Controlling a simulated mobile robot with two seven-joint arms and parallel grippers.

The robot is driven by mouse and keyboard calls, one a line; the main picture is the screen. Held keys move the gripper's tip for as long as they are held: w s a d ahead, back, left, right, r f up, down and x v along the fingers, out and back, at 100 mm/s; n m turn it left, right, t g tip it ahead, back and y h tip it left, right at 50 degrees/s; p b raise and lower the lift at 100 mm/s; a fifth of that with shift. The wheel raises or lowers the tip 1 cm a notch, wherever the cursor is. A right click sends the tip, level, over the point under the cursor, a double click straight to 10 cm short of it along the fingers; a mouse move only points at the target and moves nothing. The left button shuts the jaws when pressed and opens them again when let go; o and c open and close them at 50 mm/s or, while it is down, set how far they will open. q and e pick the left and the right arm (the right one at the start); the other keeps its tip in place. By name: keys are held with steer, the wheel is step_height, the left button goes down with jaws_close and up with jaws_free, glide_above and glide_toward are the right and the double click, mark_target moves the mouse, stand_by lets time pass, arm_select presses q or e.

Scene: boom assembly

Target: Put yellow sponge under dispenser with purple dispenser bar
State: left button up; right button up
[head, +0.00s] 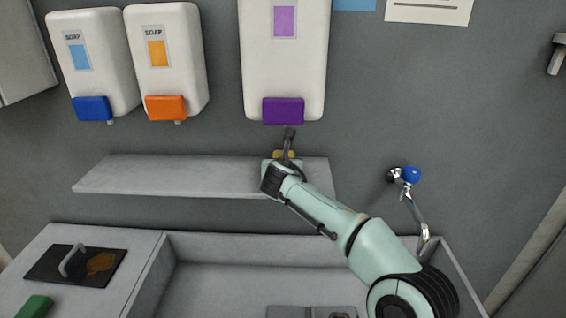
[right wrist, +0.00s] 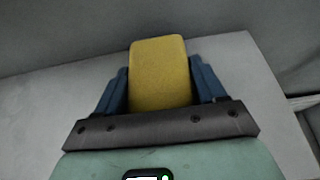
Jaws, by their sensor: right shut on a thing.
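The yellow sponge (right wrist: 158,72) is between the two blue fingers of my right gripper (right wrist: 160,85) in the right wrist view, and the gripper is shut on it. In the head view my right gripper (head: 284,160) is over the right part of the grey shelf (head: 180,175), below the white dispenser (head: 284,60) with the purple dispenser bar (head: 283,111). Only a small yellow patch of the sponge (head: 283,154) shows there; my gripper hides the rest. I cannot tell whether the sponge touches the shelf. My left gripper is not in view.
Two other soap dispensers, with a blue bar (head: 93,108) and an orange bar (head: 165,107), hang at left. A tap with a blue knob (head: 411,174) is at right. A sink (head: 240,247) lies below the shelf. The shelf's left part is clear.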

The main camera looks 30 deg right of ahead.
steer(key=shift+s, duration=0.4)
steer(key=shift+f, duration=0.15)
steer(key=o, duration=1.1)
steer(key=shift+w, duration=0.15)
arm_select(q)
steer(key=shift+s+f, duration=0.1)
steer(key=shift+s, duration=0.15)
arm_select(e)
steer(key=shift+s+a+r, duration=0.1)
steer(key=shift+s+r, duration=0.1)
steer(key=shift+r, duration=0.15)
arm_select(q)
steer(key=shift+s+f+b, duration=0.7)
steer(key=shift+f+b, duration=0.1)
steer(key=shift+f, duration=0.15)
arm_select(e)
steer(key=v, duration=1.1)
steer(key=shift+s+a, duration=0.2)
steer(key=shift+s, duration=0.1)
